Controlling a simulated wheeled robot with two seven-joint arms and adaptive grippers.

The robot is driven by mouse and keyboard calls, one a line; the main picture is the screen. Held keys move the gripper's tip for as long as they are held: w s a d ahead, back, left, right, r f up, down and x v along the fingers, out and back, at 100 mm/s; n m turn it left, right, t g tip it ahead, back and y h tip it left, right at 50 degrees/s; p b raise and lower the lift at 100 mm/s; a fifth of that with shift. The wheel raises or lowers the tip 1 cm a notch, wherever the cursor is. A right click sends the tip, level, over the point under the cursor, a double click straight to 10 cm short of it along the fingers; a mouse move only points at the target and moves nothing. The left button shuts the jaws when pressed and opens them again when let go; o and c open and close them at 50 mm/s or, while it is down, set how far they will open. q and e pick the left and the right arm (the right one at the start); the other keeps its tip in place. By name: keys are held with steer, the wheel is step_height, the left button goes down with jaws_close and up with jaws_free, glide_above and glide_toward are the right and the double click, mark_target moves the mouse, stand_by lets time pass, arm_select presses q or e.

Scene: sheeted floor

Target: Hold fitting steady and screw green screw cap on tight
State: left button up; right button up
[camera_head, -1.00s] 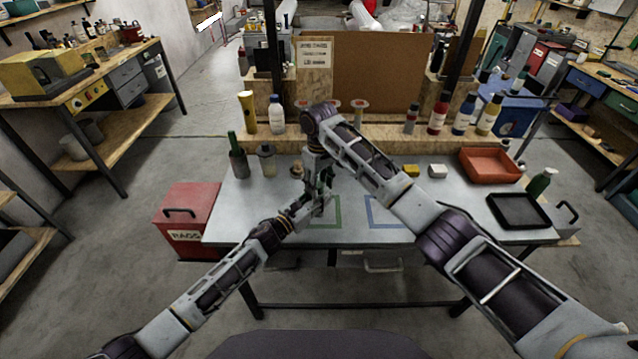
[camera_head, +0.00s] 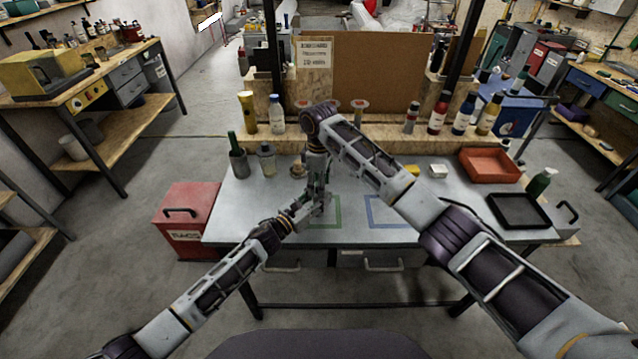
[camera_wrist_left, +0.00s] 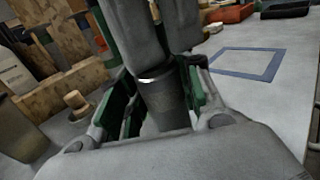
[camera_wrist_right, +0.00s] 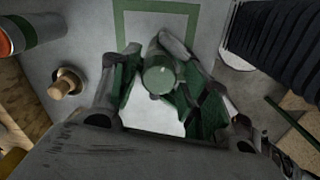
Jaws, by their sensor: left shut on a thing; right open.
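The dark grey cylindrical fitting (camera_wrist_left: 165,108) stands between the green-padded fingers of my left gripper (camera_wrist_left: 168,92), which is shut on it. In the head view my left gripper (camera_head: 318,207) is low over the table by the green outlined square. My right gripper (camera_wrist_right: 158,82) is open and points down from above, its fingers on either side of the round green screw cap (camera_wrist_right: 160,76). In the head view my right gripper (camera_head: 320,184) is directly above the left one. The joint between cap and fitting is hidden, so I cannot tell how tightly the cap sits.
The green outlined square (camera_head: 338,212) and blue outlined square (camera_head: 371,212) mark the table. A wooden knob-like piece (camera_wrist_right: 66,84) stands nearby. A bottle in a grey cup (camera_head: 238,161) is at left. A red tray (camera_head: 489,162) and black tray (camera_head: 518,210) are at right.

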steer(key=shift+n, duration=0.9)
steer(key=shift+c, duration=0.2)
jaws_close()
steer(key=shift+m, duration=2.3)
steer(key=m, duration=0.4)
steer(key=shift+m, duration=0.4)
steer(key=m, duration=0.5)
steer(key=shift+m, duration=2.5)
